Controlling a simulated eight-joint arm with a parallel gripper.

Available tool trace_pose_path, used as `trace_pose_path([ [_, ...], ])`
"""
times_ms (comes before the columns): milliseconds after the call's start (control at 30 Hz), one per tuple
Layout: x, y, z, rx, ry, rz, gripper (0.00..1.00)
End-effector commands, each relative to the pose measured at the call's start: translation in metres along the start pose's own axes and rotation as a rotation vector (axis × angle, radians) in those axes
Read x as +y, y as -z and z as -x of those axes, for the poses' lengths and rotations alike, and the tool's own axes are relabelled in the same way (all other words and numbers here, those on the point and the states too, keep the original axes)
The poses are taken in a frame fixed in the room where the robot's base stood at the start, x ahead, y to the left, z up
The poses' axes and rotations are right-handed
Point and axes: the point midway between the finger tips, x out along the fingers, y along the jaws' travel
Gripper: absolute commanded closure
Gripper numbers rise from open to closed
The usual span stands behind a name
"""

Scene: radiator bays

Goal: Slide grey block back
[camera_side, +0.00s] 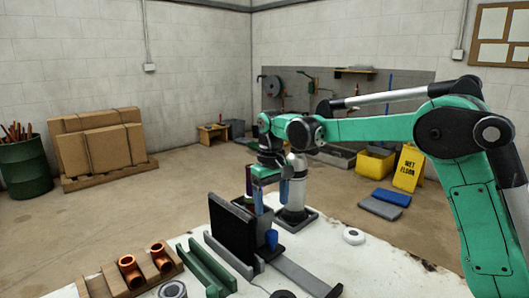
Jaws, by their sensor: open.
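My gripper (269,194) is open, its blue fingers pointing down just above and behind a black upright radiator panel (231,232). A grey block (263,228) stands close behind the panel's right edge, below the fingers. The panel hides part of the block, and I cannot tell whether a finger touches it. A small blue piece (271,239) sits at the block's near side. A long grey rail (302,277) lies on the white table, running from near the block toward the front right.
Green rails (206,266) and a wooden rack (133,277) with copper fittings (160,257) occupy the table's left. A white round piece (353,236) lies at the right, with clear table (365,270) in front of it. A yellow wet-floor sign (409,167) stands on the floor beyond.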

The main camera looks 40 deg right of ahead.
Motion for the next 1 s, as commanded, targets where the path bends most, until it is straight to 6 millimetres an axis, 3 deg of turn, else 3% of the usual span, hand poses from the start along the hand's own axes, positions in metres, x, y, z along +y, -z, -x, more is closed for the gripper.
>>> trace_pose_path([
  [100,-0.001,0.0,-0.019,0.001,0.0,0.0,0.3],
  [367,-0.001,0.0,-0.042,0.001,0.0,0.0,0.3],
  [633,-0.001,0.0,-0.077,0.002,0.0,0.0,0.3],
  [1000,-0.001,0.0,-0.085,0.002,0.0,0.0,0.3],
])
